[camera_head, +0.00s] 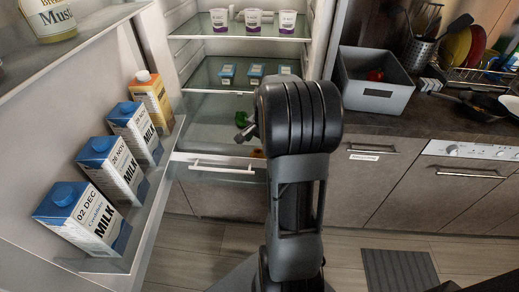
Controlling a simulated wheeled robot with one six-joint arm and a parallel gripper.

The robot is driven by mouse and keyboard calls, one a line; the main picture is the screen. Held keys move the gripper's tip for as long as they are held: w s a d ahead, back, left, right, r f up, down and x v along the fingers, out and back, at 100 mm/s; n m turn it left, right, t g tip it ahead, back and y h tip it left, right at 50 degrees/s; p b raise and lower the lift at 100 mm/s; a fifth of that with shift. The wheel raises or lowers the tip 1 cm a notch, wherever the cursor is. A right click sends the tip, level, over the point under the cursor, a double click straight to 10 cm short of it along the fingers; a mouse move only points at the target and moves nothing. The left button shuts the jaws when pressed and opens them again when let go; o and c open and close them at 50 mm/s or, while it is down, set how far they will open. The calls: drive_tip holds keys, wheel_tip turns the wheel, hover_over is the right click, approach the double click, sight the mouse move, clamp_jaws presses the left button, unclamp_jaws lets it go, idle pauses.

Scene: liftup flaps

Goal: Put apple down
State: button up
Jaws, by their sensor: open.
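My arm reaches into the open fridge from the front. My gripper (246,131) shows only in part, at the left of the dark wrist, over the lower fridge shelf (205,121). It is open. A small green thing (241,118) is right beside the gripper, partly hidden by it; I cannot tell whether it is an apple or whether it touches the fingers. A red rounded thing (376,75), possibly an apple, lies inside the grey bin (375,101) on the counter, mostly hidden by the bin's wall.
Several milk cartons (110,167) stand in the open fridge door at the left. White-and-purple cups (252,20) and small blue tubs (257,71) stand on upper shelves. A drawer (220,168) is below. Pans and a dish rack (470,77) are at the right.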

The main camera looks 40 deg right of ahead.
sight(261, 152)
drive_tip(key=shift+s+r+p, duration=0.15)
drive_tip(key=shift+r, duration=1.1)
drive_tip(key=shift+s+r+p, duration=0.1)
drive_tip(key=shift+r+p, duration=0.05)
drive_tip(key=shift+r, duration=1.05)
drive_tip(key=shift+a+r, duration=0.1)
drive_tip(key=shift+r, duration=0.15)
drive_tip(key=s+a+r+n+t+p, duration=0.1)
drive_tip(key=s+a+r+n+p, duration=0.4)
drive_tip(key=a, duration=0.5)
drive_tip(key=s+a+r+n+t+p, duration=0.1)
drive_tip(key=s+a+r+n+p, duration=0.5)
drive_tip(key=a+r+n+p, duration=0.3)
wheel_tip(261, 152, up, 4)
drive_tip(key=shift+s+a+f+n+p, duration=0.25)
drive_tip(key=shift+a+p, duration=0.35)
drive_tip(key=shift+a, duration=0.55)
